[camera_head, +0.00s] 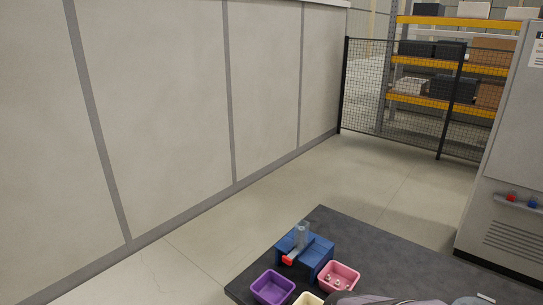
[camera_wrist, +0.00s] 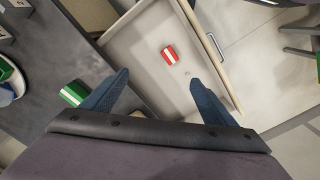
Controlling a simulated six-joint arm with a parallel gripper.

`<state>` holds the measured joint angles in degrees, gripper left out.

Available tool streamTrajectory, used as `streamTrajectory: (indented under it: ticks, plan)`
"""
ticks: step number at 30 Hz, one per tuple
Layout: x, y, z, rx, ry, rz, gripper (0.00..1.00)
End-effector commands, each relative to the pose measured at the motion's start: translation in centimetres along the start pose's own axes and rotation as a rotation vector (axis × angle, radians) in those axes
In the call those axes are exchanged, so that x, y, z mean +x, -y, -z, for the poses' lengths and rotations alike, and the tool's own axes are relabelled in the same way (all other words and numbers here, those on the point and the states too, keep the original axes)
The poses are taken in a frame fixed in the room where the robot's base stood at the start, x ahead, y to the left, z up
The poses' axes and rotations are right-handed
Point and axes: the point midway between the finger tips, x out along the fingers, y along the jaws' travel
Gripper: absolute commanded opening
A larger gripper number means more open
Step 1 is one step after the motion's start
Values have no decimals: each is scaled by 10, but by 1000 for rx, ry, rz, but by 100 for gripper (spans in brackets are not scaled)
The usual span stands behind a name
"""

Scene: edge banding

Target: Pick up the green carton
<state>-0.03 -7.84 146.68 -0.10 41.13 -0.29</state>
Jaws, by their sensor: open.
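A green carton with a white band (camera_wrist: 73,93) shows in the wrist view, left of my gripper (camera_wrist: 159,76), partly hidden by the left finger. It looks to lie near the edge of the dark grey table. Another green item (camera_wrist: 5,70) is cut off at the left edge, at a pale round dish. My gripper is open, its two blue fingers spread apart with nothing between them that I can see held. A red carton with a white band (camera_wrist: 169,55) lies in an open drawer beyond the fingertips. The head view shows neither green carton nor gripper.
The pale open drawer (camera_wrist: 132,38) has a raised rim and a handle on its right. In the head view, the dark table (camera_head: 365,250) bears a blue fixture (camera_head: 318,252), a purple bin (camera_head: 272,287), a pink bin (camera_head: 338,277) and a cream bin (camera_head: 308,299).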

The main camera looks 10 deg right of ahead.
Motion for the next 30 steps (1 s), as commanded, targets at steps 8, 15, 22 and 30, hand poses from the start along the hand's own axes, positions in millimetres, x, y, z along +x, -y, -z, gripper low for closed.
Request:
streamTrajectory:
  ticks: [8, 15, 22, 30]
  plan:
    - [1, 0, 1, 2, -1, 0, 80]
    - [25, -6, 25, 56, -75, 10, 80]
    - [77, -32, 84, 199, -277, 6, 80]
    - [131, -96, 138, 399, -567, -67, 80]
